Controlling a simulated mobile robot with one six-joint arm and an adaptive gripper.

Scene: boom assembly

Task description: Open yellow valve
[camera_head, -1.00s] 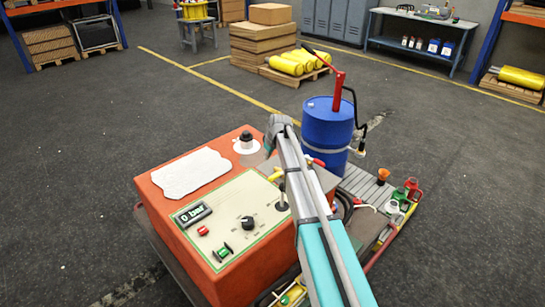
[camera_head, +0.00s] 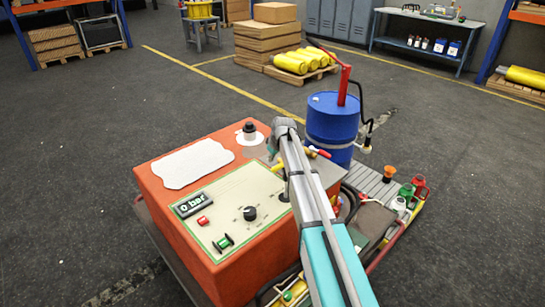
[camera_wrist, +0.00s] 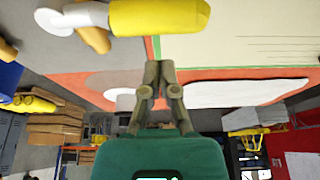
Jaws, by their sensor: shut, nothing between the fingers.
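The yellow valve handle (camera_head: 277,168) shows in the head view at the right rear of the orange control box, just left of my arm. In the wrist view, a large yellow handle (camera_wrist: 160,17) on a pale stem lies across the top, close to the camera. My gripper (camera_wrist: 159,70) is shut and empty. Its fingertips point towards the yellow handle and appear just below it in the picture; I cannot tell whether they touch it. In the head view my arm hides the gripper and part of the valve area.
The orange box (camera_head: 165,200) carries a gauge reading "0 bar" (camera_head: 194,204), a black knob (camera_head: 250,213) and a white sheet (camera_head: 193,164). A blue drum (camera_head: 332,125) with a red pump stands behind my arm. Bottles and cans crowd the right side. Open floor lies at left.

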